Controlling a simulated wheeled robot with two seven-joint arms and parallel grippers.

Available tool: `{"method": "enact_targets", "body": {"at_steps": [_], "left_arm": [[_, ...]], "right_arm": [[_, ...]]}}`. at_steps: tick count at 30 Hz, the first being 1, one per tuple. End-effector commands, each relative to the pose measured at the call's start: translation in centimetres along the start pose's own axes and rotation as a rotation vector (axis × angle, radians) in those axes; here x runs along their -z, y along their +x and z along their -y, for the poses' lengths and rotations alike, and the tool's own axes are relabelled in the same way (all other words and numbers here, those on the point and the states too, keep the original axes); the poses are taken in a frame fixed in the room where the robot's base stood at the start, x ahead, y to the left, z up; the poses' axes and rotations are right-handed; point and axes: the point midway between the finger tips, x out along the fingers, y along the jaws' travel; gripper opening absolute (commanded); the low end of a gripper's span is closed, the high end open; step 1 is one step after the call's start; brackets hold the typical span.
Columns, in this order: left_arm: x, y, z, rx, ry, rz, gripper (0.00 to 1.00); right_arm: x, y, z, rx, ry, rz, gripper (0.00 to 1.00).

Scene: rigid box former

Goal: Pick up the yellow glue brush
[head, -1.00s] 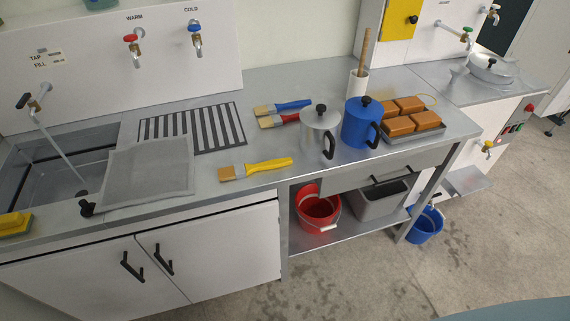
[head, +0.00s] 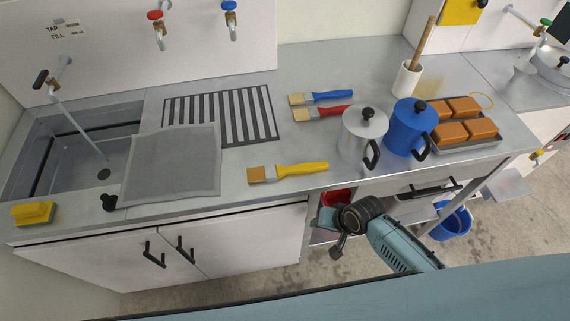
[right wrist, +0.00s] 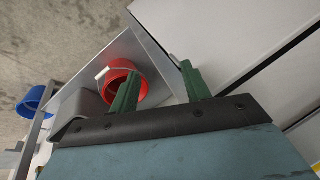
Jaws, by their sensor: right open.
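The yellow glue brush (head: 288,172) lies flat on the steel counter in the head view, near the front edge. Its handle points right and its tan bristles point left. My right gripper (head: 334,222) is below and in front of the counter edge, to the right of the brush and apart from it. In the right wrist view, its two green fingers (right wrist: 157,88) are spread with nothing between them. The brush does not show in the right wrist view. My left gripper is not in view.
A silver pot (head: 362,140) and a blue pot (head: 408,128) stand right of the brush. Blue-handled (head: 322,97) and red-handled (head: 322,112) brushes lie behind it. A grey mesh mat (head: 170,165) lies left. A red bucket (right wrist: 122,80) sits under the counter.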

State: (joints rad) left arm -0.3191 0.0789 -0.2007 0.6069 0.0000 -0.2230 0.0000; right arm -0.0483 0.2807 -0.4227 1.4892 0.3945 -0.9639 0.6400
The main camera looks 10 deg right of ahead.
Motion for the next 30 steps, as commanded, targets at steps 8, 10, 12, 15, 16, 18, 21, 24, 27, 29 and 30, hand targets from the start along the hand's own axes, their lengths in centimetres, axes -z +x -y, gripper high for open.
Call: {"method": "enact_targets", "body": {"at_steps": [8,10,12,15,16,18,21,24,27,29,30], "left_arm": [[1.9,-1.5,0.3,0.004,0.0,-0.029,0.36],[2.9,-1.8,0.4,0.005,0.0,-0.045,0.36],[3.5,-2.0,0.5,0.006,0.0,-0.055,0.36],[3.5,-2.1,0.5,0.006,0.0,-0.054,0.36],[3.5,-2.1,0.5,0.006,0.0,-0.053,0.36],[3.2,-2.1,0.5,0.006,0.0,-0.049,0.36],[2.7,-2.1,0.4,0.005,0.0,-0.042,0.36],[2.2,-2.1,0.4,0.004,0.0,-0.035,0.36],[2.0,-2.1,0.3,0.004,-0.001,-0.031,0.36],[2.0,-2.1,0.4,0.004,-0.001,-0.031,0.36],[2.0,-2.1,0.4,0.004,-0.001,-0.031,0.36]], "right_arm": [[2.5,-11.4,10.4,0.129,0.072,0.089,0.47],[2.6,-14.2,12.4,0.144,0.094,0.126,0.47],[2.6,-16.1,13.7,0.142,0.136,0.168,0.47],[3.2,-17.5,14.4,0.115,0.228,0.223,0.47],[3.5,-17.8,14.5,0.104,0.261,0.237,0.47],[4.5,-18.2,14.5,0.072,0.352,0.264,0.47],[6.6,-18.6,14.0,0.016,0.518,0.293,0.47],[9.4,-19.3,13.1,-0.05,0.726,0.306,0.47],[12.4,-20.4,12.1,-0.106,0.947,0.306,0.47],[13.8,-21.1,11.5,-0.132,1.062,0.303,0.47],[14.7,-21.5,11.3,-0.143,1.127,0.301,0.47]]}}
